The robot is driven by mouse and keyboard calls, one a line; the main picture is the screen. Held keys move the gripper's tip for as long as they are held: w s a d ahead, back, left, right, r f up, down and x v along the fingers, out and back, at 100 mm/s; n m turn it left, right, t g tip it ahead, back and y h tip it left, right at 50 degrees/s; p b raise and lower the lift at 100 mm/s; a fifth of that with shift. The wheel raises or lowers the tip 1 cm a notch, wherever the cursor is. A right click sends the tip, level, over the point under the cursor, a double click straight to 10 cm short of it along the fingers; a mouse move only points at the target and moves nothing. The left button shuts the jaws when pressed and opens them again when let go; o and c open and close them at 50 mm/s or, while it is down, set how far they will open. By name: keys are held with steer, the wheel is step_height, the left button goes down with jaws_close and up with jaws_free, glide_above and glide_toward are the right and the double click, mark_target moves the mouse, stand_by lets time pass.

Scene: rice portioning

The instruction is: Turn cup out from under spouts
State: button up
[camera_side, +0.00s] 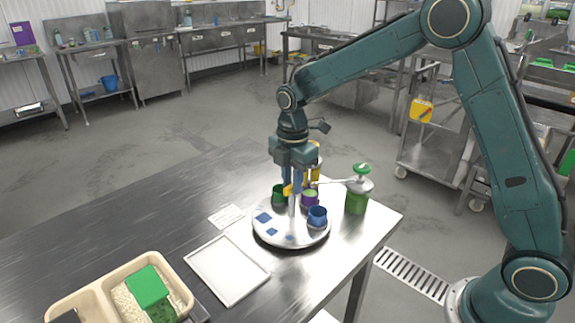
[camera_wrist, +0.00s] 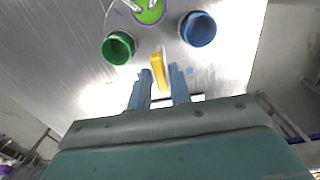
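A round metal turntable (camera_side: 275,237) on the steel table carries a green cup (camera_side: 278,196), a purple cup (camera_side: 309,199) and a blue cup (camera_side: 317,217). The purple cup sits below the spout (camera_side: 335,181) of the green pump bottle (camera_side: 357,194). In the wrist view, the purple-rimmed cup (camera_wrist: 151,14) shows green inside, with pale spouts over it; the green cup (camera_wrist: 118,48) and blue cup (camera_wrist: 198,29) flank it. My gripper (camera_wrist: 160,72) points down at the turntable, its fingers either side of a yellow upright piece (camera_wrist: 158,68). I cannot tell whether they grip it.
A yellow bottle (camera_side: 316,160) stands behind the turntable. Blue squares (camera_side: 264,217) lie on the turntable. A white tray (camera_side: 228,270) and a beige rice container (camera_side: 95,300) with a green block sit at the front left. The table's left side is clear.

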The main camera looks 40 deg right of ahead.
jaws_close()
steer(key=shift+m, duration=3)
steer(key=shift+r+m, duration=0.1)
steer(key=shift+m, duration=4)
steer(key=shift+o, duration=1.9)
jaws_free()
steer(key=shift+r, duration=0.1)
